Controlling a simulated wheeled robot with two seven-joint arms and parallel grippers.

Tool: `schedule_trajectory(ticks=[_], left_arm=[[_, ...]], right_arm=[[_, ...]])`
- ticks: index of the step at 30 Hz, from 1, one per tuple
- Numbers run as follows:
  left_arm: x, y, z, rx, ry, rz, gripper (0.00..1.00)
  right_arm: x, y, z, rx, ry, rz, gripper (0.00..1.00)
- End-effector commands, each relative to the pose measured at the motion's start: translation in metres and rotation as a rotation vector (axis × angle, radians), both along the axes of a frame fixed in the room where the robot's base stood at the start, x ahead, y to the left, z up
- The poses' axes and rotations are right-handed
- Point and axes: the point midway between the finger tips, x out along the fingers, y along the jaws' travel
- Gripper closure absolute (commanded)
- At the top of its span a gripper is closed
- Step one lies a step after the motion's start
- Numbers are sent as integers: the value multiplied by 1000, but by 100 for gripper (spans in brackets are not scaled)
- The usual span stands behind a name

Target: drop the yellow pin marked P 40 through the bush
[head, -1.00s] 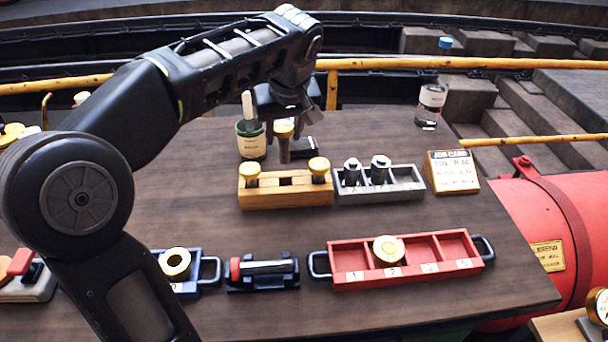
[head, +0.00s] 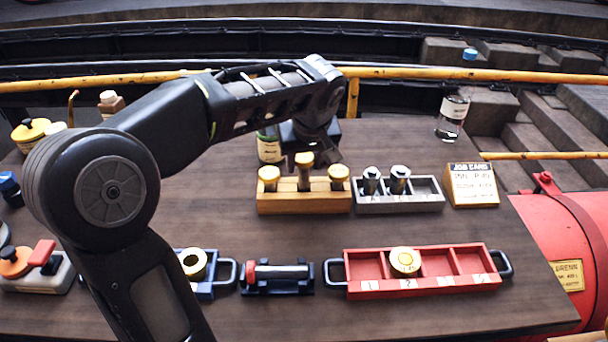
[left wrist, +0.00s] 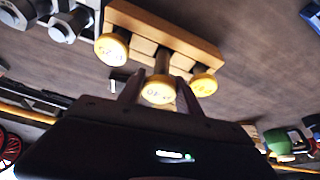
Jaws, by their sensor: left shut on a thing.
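The yellow-headed pin (head: 304,172) is in my left gripper (head: 308,146), over the middle of the wooden rack (head: 304,203). Its head stands higher than those of the two yellow pins beside it; whether its tip is in the slot I cannot tell. In the left wrist view the pin's head (left wrist: 159,90) seems to read P 40, between my left gripper's fingers (left wrist: 160,95). A brass ring with a dark hole, likely a bush (head: 193,263), sits in a blue holder, partly behind my arm. Another round brass piece (head: 405,262) lies in the red tray's second compartment. My right gripper is not visible.
A grey rack (head: 425,203) with two dark-shanked pieces stands right of the wooden rack, then the job card (head: 471,183). A green-labelled bottle (head: 269,148) is close behind my gripper. A black cradle (head: 277,287) and the red tray (head: 425,287) are nearer. Bare table lies between the rows.

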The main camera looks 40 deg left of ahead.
Motion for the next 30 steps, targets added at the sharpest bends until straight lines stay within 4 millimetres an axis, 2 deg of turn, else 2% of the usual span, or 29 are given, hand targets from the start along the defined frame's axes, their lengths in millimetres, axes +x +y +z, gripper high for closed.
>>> schedule_trajectory(ticks=[5, 14, 26, 27, 30], left_arm=[[0, 0, -2, 0, -1, 0, 100], [0, 0, -36, 1, 1, -2, 100], [0, 0, -41, 0, -1, -1, 100], [0, 0, -41, 0, 1, -1, 58], [0, 0, -40, 0, 1, -1, 50]], right_arm=[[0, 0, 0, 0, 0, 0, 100], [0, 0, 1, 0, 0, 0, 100], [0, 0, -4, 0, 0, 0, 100], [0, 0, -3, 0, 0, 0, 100], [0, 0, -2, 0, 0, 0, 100]])
